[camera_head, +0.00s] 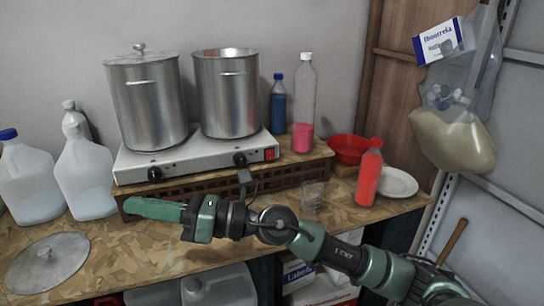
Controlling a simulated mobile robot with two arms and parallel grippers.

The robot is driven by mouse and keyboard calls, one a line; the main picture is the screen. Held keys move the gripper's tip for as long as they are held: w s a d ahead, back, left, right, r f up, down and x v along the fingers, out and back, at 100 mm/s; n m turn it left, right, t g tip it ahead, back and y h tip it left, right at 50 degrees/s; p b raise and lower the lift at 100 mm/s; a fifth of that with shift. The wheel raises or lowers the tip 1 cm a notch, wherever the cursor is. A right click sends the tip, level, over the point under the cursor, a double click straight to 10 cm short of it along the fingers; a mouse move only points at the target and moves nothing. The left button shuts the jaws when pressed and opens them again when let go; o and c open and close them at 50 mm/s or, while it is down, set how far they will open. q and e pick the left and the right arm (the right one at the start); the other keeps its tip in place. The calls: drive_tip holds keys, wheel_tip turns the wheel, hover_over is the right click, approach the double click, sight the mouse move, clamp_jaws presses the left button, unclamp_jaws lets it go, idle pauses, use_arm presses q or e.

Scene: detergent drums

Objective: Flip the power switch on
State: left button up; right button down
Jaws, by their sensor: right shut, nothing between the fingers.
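The power switch (270,154) is a small red rocker at the right end of the front face of a white double hot plate (205,162). Whether it is on or off is too small to tell. My right gripper (135,207) reaches in from the lower right and points left. Its green fingers are shut and empty, in front of and below the left half of the hot plate, well left of the switch and apart from it. Two round knobs sit on the same front face. My left gripper is not in view.
Two steel pots (148,100) stand on the hot plate, the left one lidded. White jugs (84,180) stand at left and a loose lid (48,262) lies in front. A clear glass (312,197) and a red bottle (369,175) stand right of the hot plate.

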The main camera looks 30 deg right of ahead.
sight(270, 155)
drive_tip(key=w+d+f+n+g+h, duration=0.1)
drive_tip(key=w+d+f+n+h, duration=0.3)
drive_tip(key=d, duration=0.3)
drive_tip(key=w+d+f+n+g+h, duration=0.2)
drive_tip(key=d+n+h, duration=0.3)
drive_tip(key=d+h, duration=0.25)
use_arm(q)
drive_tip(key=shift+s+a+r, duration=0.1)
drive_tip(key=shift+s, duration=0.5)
use_arm(e)
drive_tip(key=d+r+h, duration=0.2)
drive_tip(key=d+h, duration=0.2)
drive_tip(key=d, duration=0.6)
drive_tip(key=d+r+m+h, duration=0.1)
drive_tip(key=d+h, duration=0.3)
drive_tip(key=d, duration=0.6)
drive_tip(key=shift+d+r+t, duration=0.25)
drive_tip(key=shift+r+t, duration=0.15)
drive_tip(key=shift+r, duration=0.2)
drive_tip(key=shift+w, duration=0.1)
